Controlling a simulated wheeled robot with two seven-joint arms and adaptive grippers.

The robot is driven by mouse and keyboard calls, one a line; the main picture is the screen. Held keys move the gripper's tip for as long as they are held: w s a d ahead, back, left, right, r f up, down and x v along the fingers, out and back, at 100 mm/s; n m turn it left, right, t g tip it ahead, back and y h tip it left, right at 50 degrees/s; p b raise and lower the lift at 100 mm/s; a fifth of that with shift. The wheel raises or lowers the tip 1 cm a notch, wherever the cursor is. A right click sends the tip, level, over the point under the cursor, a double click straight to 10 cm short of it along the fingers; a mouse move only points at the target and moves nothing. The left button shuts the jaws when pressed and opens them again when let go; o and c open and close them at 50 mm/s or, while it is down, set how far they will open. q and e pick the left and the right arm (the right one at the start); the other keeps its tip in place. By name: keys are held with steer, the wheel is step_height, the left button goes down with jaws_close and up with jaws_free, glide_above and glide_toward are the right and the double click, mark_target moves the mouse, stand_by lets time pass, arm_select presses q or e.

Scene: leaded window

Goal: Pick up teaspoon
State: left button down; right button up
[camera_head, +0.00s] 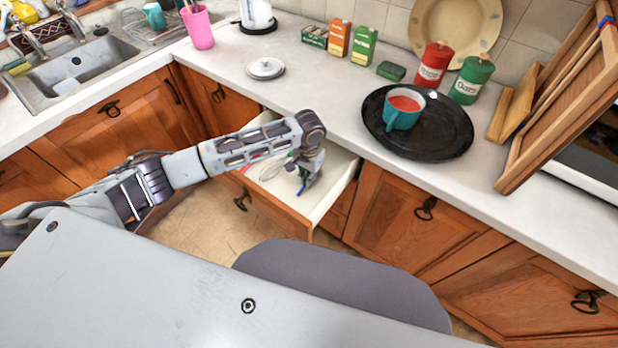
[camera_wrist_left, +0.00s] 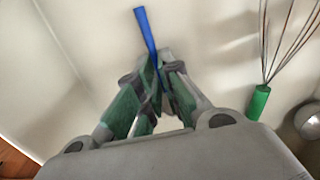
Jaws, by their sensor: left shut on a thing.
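The open drawer (camera_head: 338,172) has a white inside. My left gripper (camera_head: 307,181) reaches down into it from above. In the left wrist view my left gripper (camera_wrist_left: 160,88) is shut on a slim utensil with a blue handle (camera_wrist_left: 147,28), which I take to be the teaspoon. The blue handle also shows in the head view (camera_head: 302,188) below the fingers. The utensil's other end is hidden by the fingers, so its shape cannot be told. My right gripper is not in view.
A whisk with a green handle (camera_wrist_left: 258,102) and a round metal piece (camera_wrist_left: 308,121) lie to the right in the drawer. On the counter are a black tray (camera_head: 450,140) with a teal cup (camera_head: 401,119), red (camera_head: 434,66) and green (camera_head: 471,80) canisters, and a lid (camera_head: 266,68).

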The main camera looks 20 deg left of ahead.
arm_select(q)
step_height(320, 180, up, 10)
steer(key=shift+p, duration=0.35)
stand_by(0.8)
